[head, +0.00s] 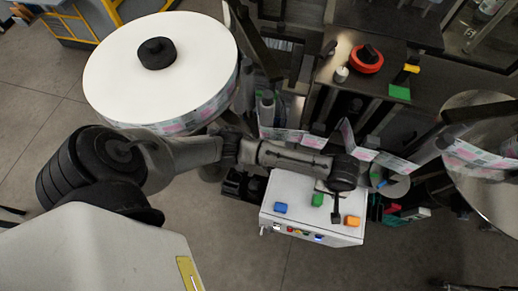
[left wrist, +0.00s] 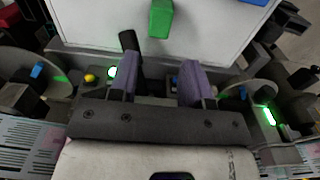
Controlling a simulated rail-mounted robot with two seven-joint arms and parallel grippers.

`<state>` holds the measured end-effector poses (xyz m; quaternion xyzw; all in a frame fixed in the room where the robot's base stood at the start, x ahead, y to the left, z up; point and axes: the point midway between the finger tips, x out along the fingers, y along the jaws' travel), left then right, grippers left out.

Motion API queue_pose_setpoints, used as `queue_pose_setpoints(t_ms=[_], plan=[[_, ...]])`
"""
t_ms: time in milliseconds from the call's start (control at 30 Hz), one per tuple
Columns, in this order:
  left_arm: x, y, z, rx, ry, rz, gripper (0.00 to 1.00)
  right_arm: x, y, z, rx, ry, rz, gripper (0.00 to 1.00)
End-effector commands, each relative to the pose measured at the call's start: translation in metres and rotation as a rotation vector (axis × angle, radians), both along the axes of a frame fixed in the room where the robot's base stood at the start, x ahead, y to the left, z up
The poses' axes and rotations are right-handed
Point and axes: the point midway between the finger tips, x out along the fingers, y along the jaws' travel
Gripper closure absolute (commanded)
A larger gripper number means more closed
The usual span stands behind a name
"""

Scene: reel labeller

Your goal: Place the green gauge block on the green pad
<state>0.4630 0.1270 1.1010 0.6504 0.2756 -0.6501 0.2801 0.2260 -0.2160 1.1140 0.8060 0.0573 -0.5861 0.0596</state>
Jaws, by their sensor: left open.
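The green gauge block (head: 318,199) stands on the white top of a box-shaped cabinet (head: 300,190), between a blue block (head: 281,207) and an orange block (head: 352,221). It also shows at the top of the left wrist view (left wrist: 160,18). My left gripper (head: 336,214) is over the cabinet top, just right of the green block in the head view. Its two purple fingers (left wrist: 162,80) are apart, with no block between them; the green block is beyond them. A flat green patch (head: 400,91), perhaps the green pad, lies on the machine at upper right. My right gripper is not in view.
A large white reel (head: 160,60) stands at upper left. A printed label web (head: 300,137) runs behind the cabinet towards another reel (head: 485,150) at right. A red ring (head: 366,59) and a yellow item (head: 411,68) are near the green patch. Buttons line the cabinet's front.

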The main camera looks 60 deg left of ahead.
Motion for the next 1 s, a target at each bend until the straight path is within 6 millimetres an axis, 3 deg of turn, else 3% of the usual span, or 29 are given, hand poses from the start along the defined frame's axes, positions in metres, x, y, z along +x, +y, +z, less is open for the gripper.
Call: queue_pose_setpoints(t_ms=[167,367,467,700,900,1000], plan=[[-0.034,-0.017,-0.011,-0.079,-0.030,-0.165,0.56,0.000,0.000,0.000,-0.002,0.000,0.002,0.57],[-0.096,-0.021,-0.015,-0.173,-0.163,-0.465,0.56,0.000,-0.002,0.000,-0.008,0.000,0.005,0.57],[-0.127,-0.008,-0.012,-0.162,-0.238,-0.590,0.56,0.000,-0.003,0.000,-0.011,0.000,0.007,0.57],[-0.191,0.045,-0.002,-0.017,-0.322,-0.811,0.56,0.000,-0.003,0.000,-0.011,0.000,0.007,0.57],[-0.225,0.079,0.009,0.099,-0.310,-0.924,0.56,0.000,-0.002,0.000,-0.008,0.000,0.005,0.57],[-0.233,0.087,0.012,0.128,-0.301,-0.953,0.48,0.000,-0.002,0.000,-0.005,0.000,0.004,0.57]])
